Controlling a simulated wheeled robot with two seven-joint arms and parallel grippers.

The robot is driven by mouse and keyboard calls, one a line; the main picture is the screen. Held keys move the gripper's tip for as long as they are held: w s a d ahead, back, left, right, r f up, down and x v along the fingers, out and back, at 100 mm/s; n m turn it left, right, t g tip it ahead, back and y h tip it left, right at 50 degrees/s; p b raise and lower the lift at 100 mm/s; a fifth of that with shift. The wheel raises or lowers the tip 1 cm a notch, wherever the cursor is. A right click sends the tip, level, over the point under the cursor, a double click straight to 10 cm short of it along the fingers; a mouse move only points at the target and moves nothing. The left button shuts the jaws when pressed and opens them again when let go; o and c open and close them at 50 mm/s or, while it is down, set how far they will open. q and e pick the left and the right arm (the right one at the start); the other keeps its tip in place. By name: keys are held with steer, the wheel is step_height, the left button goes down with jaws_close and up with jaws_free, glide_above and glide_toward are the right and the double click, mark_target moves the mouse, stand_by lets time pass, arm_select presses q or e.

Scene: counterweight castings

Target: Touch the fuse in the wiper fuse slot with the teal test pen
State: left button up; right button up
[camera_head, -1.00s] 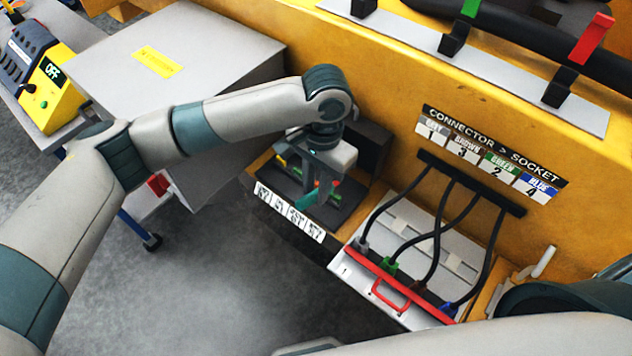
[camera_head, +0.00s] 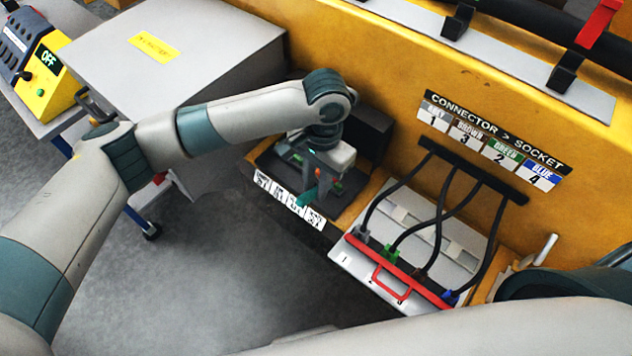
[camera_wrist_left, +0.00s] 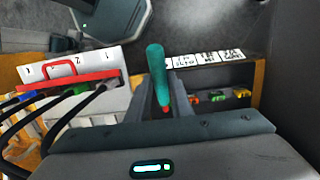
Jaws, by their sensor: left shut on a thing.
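My left gripper (camera_head: 318,180) is shut on the teal test pen (camera_head: 307,194) over the dark fuse block (camera_head: 349,190). In the left wrist view the pen (camera_wrist_left: 158,72) stands out between the fingers (camera_wrist_left: 164,92), with a small red part near its base. Several coloured fuses sit in the block; a green one (camera_wrist_left: 218,98) and a yellow one (camera_wrist_left: 241,93) show right of the pen. White slot labels (camera_head: 290,201) line the block's front edge, too blurred to read, so I cannot tell the wiper slot. Contact between pen and fuse cannot be seen. My right gripper is out of view.
Right of the block is a socket panel (camera_head: 408,213) with a red-handled bar (camera_head: 391,281) and black cables. A grey cabinet (camera_head: 195,40) stands at the left behind my arm. A yellow wall with a connector sign (camera_head: 492,139) closes the back. Floor is free in front.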

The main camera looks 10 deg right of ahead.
mark_target(315, 190)
arm_select(q)
steer(key=shift+f, duration=0.55)
stand_by(0.9)
steer(key=shift+f+p, duration=0.1)
steer(key=shift+p, duration=0.25)
stand_by(2.9)
stand_by(0.5)
steer(key=shift+r+p, duration=1.15)
steer(key=shift+p, duration=0.2)
steer(key=shift+r+p, duration=1)
steer(key=shift+r, duration=0.9)
steer(key=shift+f, duration=0.1)
